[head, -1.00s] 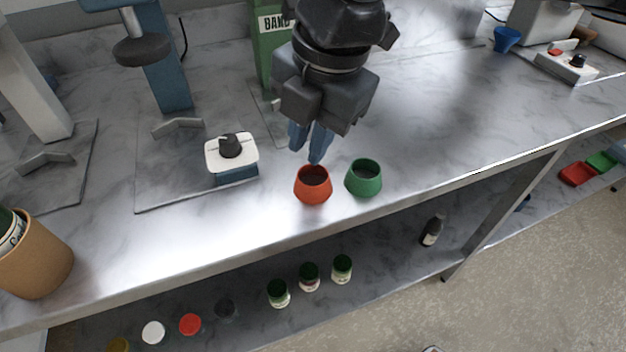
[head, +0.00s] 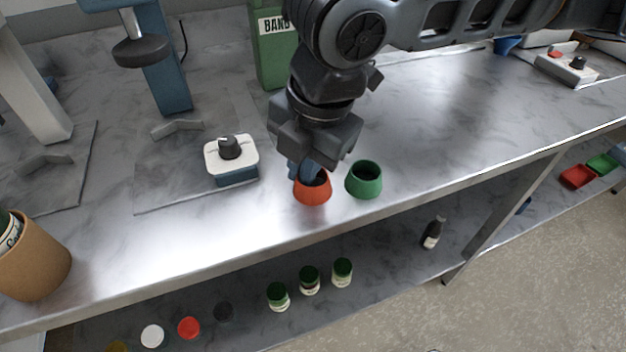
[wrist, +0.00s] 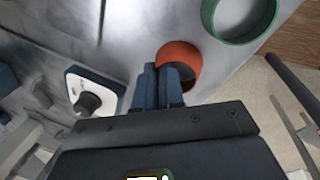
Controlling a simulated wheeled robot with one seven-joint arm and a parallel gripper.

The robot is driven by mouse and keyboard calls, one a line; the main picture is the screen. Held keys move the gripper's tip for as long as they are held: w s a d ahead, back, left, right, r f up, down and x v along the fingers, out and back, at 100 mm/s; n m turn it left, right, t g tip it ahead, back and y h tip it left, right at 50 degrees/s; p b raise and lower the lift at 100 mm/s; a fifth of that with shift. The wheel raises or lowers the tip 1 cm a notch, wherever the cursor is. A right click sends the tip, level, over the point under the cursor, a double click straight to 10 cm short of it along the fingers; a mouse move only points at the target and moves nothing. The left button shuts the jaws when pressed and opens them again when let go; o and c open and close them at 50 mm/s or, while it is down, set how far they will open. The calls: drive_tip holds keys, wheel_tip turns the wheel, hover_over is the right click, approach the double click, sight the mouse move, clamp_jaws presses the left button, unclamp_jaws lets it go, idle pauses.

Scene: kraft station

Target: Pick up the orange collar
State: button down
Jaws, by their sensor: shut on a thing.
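The orange collar (head: 313,191) is a short, tapered ring standing upright on the metal bench near its front edge. It also shows in the wrist view (wrist: 181,54), partly hidden by the blue fingers. My gripper (head: 306,174) is down at the collar's far rim, with its fingertips at the rim and close together. In the wrist view the fingers (wrist: 164,78) are shut on the collar's near wall. A green collar (head: 364,180) of similar shape stands just to the right, apart from the orange one.
A white and blue box with a black knob (head: 231,160) stands left of the collars. A green container (head: 271,55) is behind my gripper. A tan cup (head: 34,262) stands at the left. The bench's front edge is close, with several bottles on the shelf below.

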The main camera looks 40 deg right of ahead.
idle(0.3)
drive_tip(key=w+p+v, duration=0.1)
drive_tip(key=w+v, duration=0.1)
drive_tip(key=v, duration=0.8)
drive_tip(key=shift+a+r, duration=0.15)
drive_tip(key=shift+a, duration=0.15)
